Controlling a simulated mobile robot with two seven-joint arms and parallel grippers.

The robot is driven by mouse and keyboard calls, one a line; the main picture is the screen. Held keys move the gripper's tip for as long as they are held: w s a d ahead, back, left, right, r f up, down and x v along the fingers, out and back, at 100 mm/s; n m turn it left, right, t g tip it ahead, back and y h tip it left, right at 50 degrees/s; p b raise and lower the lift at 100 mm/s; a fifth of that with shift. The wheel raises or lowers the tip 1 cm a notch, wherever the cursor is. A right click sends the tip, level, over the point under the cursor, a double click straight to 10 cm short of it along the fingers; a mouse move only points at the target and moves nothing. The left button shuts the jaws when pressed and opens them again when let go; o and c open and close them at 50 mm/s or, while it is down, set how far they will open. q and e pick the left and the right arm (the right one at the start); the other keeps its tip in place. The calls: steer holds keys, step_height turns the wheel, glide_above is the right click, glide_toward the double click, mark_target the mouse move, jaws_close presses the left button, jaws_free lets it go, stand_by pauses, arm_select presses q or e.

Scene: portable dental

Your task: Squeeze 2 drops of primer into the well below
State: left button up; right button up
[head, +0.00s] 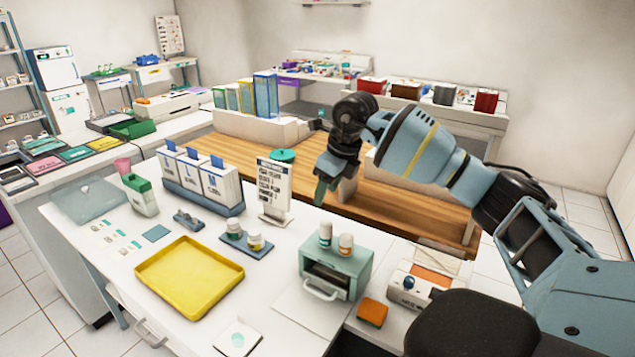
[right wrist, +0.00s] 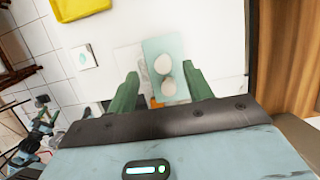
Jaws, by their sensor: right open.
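Two more small bottles (head: 233,228) (head: 255,242) stand on a blue holder (head: 246,246). I cannot read which bottle is primer. A white pad with a pale teal round spot (head: 237,339) lies at the front edge; I cannot tell if it is the well. My right gripper (head: 320,198) is open and empty above the table. In the right wrist view its green fingers (right wrist: 163,76) frame the box's bottles from above.
A sign stand (head: 273,190), white dispenser boxes (head: 200,182) and a green bottle (head: 141,195) stand behind.

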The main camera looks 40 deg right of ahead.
mark_target(330, 224)
steer(key=shift+s, duration=0.1)
steer(key=shift+s+f, duration=0.1)
steer(key=shift+f, duration=0.15)
step_height(330, 224, down, 6)
steer(key=b, duration=0.3)
steer(key=shift+f, duration=0.25)
step_height(330, 224, down, 4)
steer(key=shift+r+b, duration=0.15)
steer(key=shift+b, duration=0.7)
steer(key=shift+f, duration=0.65)
arm_select(q)
steer(key=s+f+g, duration=0.1)
steer(key=s+f, duration=0.2)
steer(key=f, duration=0.3)
steer(key=shift+d, duration=0.25)
steer(key=shift+s, duration=0.15)
arm_select(e)
steer(key=c, duration=0.6)
arm_select(q)
steer(key=shift+s+f, duration=0.1)
steer(key=shift+s, duration=0.1)
arm_select(e)
steer(key=shift+c, duration=0.2)
